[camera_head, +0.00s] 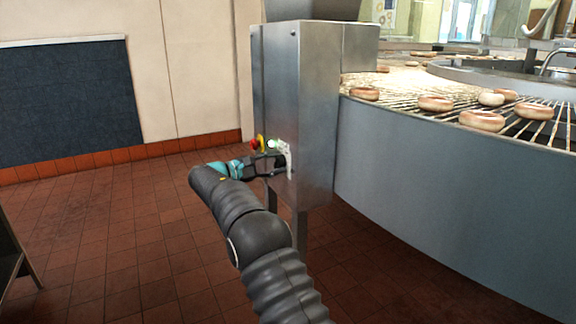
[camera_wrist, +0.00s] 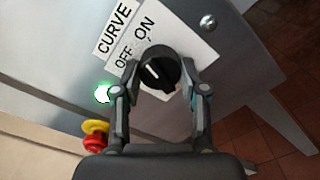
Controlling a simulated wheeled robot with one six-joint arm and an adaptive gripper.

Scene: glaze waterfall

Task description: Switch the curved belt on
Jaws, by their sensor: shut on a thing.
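A black rotary knob (camera_wrist: 160,70) sits on a white plate (camera_wrist: 183,37) marked CURVE, OFF and ON, on the front of a steel cabinet (camera_head: 315,110). The white mark on the knob shows on its left part, on the side of the word OFF; its exact angle is hard to tell. My gripper (camera_wrist: 163,85) is shut on the knob, one finger at each side. In the head view my gripper (camera_head: 276,161) reaches the cabinet front from the left and hides the knob.
A green light (camera_wrist: 103,93) glows beside the plate. A red stop button with a yellow collar (camera_wrist: 95,138) is close to my left finger. The curved belt (camera_head: 460,104) carries several ring-shaped pieces at the right. Open tiled floor (camera_head: 110,230) lies at the left.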

